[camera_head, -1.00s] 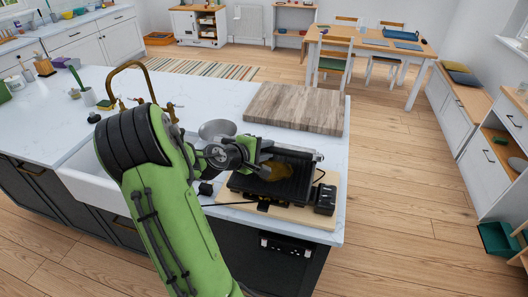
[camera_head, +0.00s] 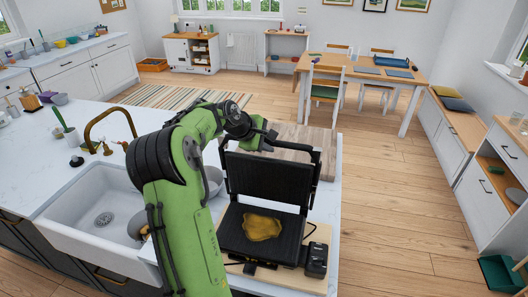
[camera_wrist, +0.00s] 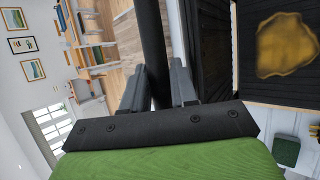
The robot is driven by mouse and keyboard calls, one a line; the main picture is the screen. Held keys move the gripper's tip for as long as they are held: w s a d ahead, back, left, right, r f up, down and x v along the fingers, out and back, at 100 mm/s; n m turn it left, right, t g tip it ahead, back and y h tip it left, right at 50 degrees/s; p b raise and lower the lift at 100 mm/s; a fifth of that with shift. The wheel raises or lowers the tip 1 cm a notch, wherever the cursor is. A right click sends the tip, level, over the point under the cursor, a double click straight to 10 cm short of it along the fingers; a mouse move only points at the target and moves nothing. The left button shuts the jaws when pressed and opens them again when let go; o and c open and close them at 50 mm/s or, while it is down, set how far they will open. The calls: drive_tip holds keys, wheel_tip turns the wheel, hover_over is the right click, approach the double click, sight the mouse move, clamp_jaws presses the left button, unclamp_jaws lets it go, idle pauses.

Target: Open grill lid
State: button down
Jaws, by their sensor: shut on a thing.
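The black contact grill stands on a wooden board (camera_head: 314,232) on the island. Its ribbed lid (camera_head: 265,177) is raised about upright behind the lower plate (camera_head: 285,241). A flat yellow-brown piece of food (camera_head: 262,227) lies on the lower plate; it also shows in the wrist view (camera_wrist: 286,45). My gripper (camera_head: 268,140) is at the top edge of the lid. In the wrist view my gripper (camera_wrist: 160,90) has its two fingers on either side of the dark handle bar (camera_wrist: 151,40), shut on it.
A wooden cutting board (camera_head: 318,145) lies behind the lid. A white sink (camera_head: 95,215) with a brass faucet (camera_head: 105,125) and a metal bowl (camera_head: 212,180) are to the left. A dining table (camera_head: 360,72) stands farther back, with open floor before it.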

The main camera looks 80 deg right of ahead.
drive_tip(key=shift+s+d+y, duration=0.2)
drive_tip(key=shift+d+y, duration=0.4)
drive_tip(key=shift+d, duration=1.25)
drive_tip(key=c, duration=1)
unclamp_jaws()
drive_tip(key=shift+o, duration=0.2)
drive_tip(key=v, duration=1.5)
drive_tip(key=shift+r, duration=0.4)
drive_tip(key=shift+a, duration=0.1)
